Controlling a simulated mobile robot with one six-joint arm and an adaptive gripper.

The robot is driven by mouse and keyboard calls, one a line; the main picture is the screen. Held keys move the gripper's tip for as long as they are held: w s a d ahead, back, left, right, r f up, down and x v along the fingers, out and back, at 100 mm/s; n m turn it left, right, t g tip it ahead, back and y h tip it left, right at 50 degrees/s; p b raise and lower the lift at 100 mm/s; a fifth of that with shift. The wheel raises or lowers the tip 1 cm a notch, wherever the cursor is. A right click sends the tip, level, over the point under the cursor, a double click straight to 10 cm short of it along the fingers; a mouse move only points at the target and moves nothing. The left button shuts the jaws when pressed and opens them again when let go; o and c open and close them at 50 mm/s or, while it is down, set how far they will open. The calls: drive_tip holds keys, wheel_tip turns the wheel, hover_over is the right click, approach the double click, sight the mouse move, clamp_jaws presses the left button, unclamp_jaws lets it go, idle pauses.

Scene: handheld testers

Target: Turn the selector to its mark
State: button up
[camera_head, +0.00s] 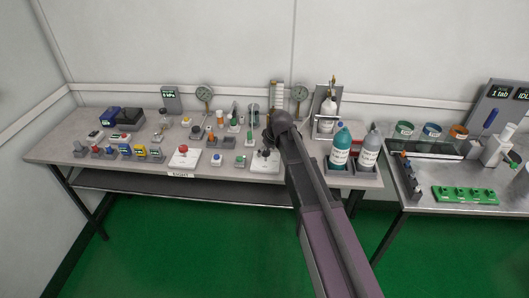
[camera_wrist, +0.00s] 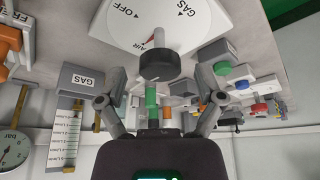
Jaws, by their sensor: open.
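The selector is a dark round knob (camera_wrist: 160,65) on a white plate (camera_wrist: 215,22), close up in the wrist view. The plate carries the words OFF, GAS and AIR with small black arrowheads; AIR is partly hidden behind the knob. I cannot tell which way the knob points. In the head view the white plate (camera_head: 265,167) lies near the bench's front edge, partly behind my arm. My gripper (camera_wrist: 160,101) is open, its fingers apart on either side below the knob in the picture, with nothing between them.
A red button on a white box (camera_head: 184,157) stands left of the plate. Small green, orange and blue controls crowd the bench around it. A gauge column marked GAS (camera_wrist: 80,100) stands left in the wrist view.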

drive_tip(key=c, duration=1.1)
drive_tip(key=shift+a, duration=0.5)
drive_tip(key=shift+c, duration=0.2)
drive_tip(key=shift+d, duration=0.35)
